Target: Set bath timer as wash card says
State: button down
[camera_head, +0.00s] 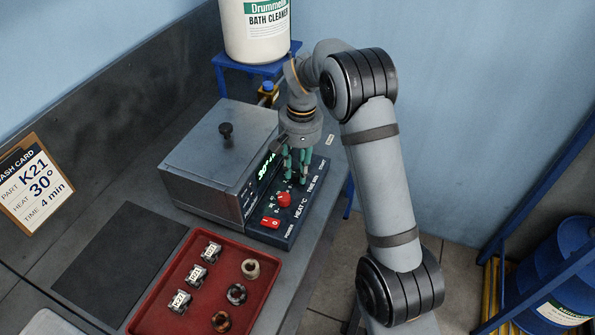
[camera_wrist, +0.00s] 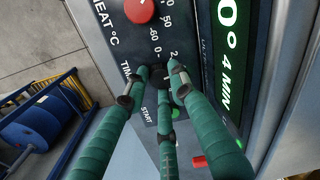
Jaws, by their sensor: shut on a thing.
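The wash card (camera_head: 38,186) stands at the left and reads part K21, heat 30°, time 4 min. The grey bath (camera_head: 215,150) has a sloped dark control panel (camera_head: 262,234). Its green display (camera_head: 268,166) is partly hidden in the head view; in the wrist view the display (camera_wrist: 228,70) reads "0° 4 MIN", its left part cut off. The red heat knob (camera_head: 284,199) also shows in the wrist view (camera_wrist: 140,9). My gripper (camera_head: 297,168), with green fingers, is shut on the dark time knob (camera_wrist: 160,73), which the fingers mostly cover. A START label lies beside the fingers.
A red power switch (camera_head: 270,222) sits low on the panel. A red tray (camera_head: 250,302) with tagged metal parts and several rings stands in front. A dark mat (camera_head: 120,262) lies left of it. A bath cleaner drum (camera_head: 256,38) stands behind on a blue stand.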

aim_at(299, 173)
jog(key=shift+s+f, duration=0.15)
jog(key=shift+s, duration=0.1)
jog(key=c, duration=1.7)
grip_release()
jog(key=shift+c, duration=0.2)
jog(key=shift+o, duration=1.4)
jog(key=shift+w, duration=0.1)
jog(key=shift+r, duration=0.2)
notch_tip(299, 173, up, 12)
jog(key=shift+d, duration=0.25)
jog(key=shift+f, duration=0.2)
